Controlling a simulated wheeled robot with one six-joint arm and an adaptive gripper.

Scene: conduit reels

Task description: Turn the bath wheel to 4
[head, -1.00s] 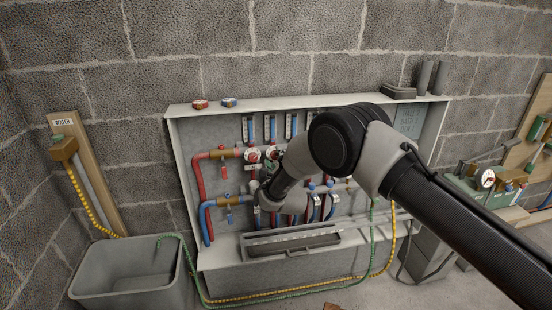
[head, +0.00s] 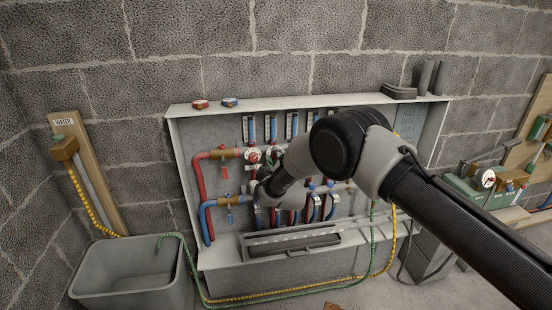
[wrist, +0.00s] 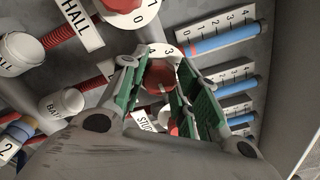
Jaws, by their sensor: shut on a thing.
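In the wrist view my gripper (wrist: 158,68) is shut on a red wheel (wrist: 161,79), with one green-padded finger on each side. A white dial (wrist: 154,49) shows behind it, with the numbers 3 and 4 visible. I take this as the bath wheel: it sits between the HALL wheel (wrist: 124,5) and a red wheel beside a partly hidden STUDY label (wrist: 145,121). Its own label is hidden. A white cap (wrist: 62,104) marked BATH stands to the left. The wheel's pointer setting cannot be read. In the head view my arm hides the gripped wheel.
The grey cabinet (head: 182,145) holds close-set pipes, wheels and gauges. Blue-marked gauges (wrist: 222,38) lie right of the fingers in the wrist view. A grey tub (head: 125,285) stands at left. Green and yellow hoses run along the floor in front.

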